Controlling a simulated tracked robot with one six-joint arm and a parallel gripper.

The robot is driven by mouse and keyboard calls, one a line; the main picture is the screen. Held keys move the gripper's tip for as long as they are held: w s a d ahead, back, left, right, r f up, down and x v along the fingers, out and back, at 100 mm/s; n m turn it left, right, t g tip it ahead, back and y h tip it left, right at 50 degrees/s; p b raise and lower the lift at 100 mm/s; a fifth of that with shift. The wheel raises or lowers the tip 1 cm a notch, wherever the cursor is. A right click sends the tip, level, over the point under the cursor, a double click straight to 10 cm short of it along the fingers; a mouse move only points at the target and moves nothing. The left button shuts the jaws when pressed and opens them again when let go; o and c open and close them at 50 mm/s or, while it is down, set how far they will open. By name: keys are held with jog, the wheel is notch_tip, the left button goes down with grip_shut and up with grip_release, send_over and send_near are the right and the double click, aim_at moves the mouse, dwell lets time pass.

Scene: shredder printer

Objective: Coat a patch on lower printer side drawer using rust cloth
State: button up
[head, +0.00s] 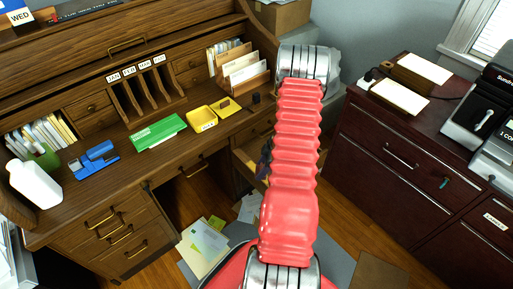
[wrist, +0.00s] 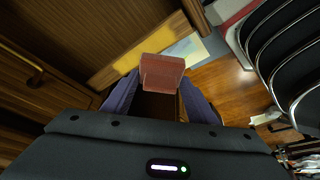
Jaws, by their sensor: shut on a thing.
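My gripper (wrist: 160,88) is shut on the rust cloth (wrist: 162,72), a reddish-brown folded block between the two blue fingers in the wrist view. In the head view my red arm hides most of the gripper; a dark blue bit of it (head: 265,155) shows left of the arm, by the desk's right side. A drawer (head: 246,165) stands pulled out there, and its light wooden edge (wrist: 135,52) crosses behind the cloth in the wrist view. I cannot tell whether the cloth touches it, or whether this is the lower drawer.
A dark red cabinet (head: 400,165) with a black machine (head: 482,105) stands right. Papers (head: 203,245) lie on the floor.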

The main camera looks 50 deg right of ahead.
jog(key=shift+r, duration=1.55)
